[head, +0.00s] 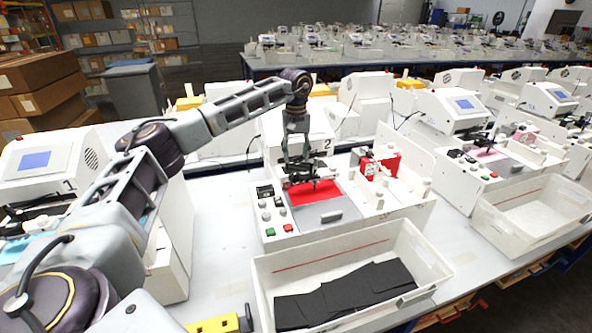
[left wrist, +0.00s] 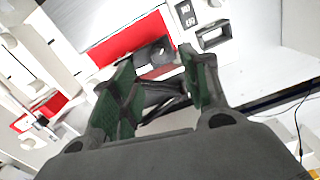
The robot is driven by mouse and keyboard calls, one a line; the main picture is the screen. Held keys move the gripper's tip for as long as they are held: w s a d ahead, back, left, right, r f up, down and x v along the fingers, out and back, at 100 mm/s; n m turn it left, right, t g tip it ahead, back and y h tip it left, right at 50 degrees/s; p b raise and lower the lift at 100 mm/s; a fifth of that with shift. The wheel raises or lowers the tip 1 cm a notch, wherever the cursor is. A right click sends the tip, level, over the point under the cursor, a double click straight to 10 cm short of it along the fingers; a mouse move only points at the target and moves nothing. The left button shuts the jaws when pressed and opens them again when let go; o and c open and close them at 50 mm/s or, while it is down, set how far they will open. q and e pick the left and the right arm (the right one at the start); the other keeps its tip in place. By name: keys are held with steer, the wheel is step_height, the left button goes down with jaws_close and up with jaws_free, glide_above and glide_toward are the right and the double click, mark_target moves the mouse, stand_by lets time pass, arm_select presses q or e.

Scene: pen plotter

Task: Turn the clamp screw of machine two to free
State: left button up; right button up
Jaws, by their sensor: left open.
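Machine two (head: 320,148) is a white plotter with a "2" on its housing and a red sheet (head: 318,191) on its bed. Its dark pen carriage (head: 303,178) stands over the back of the sheet. My left gripper (head: 297,160) points down just above the carriage, with its fingers apart. In the left wrist view, the open green-padded fingers (left wrist: 158,58) flank a dark rounded part (left wrist: 152,52), which may be the clamp screw. I cannot tell whether they touch it or how the screw is turned. My right gripper is not in view.
A white bin (head: 262,277) with black sheets stands in front of machine two. Red and green buttons (head: 277,229) are on its front left. Machine one (head: 45,165) is at the left, another plotter (head: 458,110) at the right. A red block (head: 380,164) sits right of the carriage.

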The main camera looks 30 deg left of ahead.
mark_target(296, 172)
arm_select(q)
step_height(296, 172, down, 5)
steer(key=shift+f+p, duration=0.2)
steer(key=shift+p, duration=0.15)
steer(key=shift+f, duration=0.9)
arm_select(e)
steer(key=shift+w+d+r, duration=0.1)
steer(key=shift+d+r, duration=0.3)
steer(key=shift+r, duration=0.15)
arm_select(q)
steer(key=shift+c, duration=0.2)
jaws_close()
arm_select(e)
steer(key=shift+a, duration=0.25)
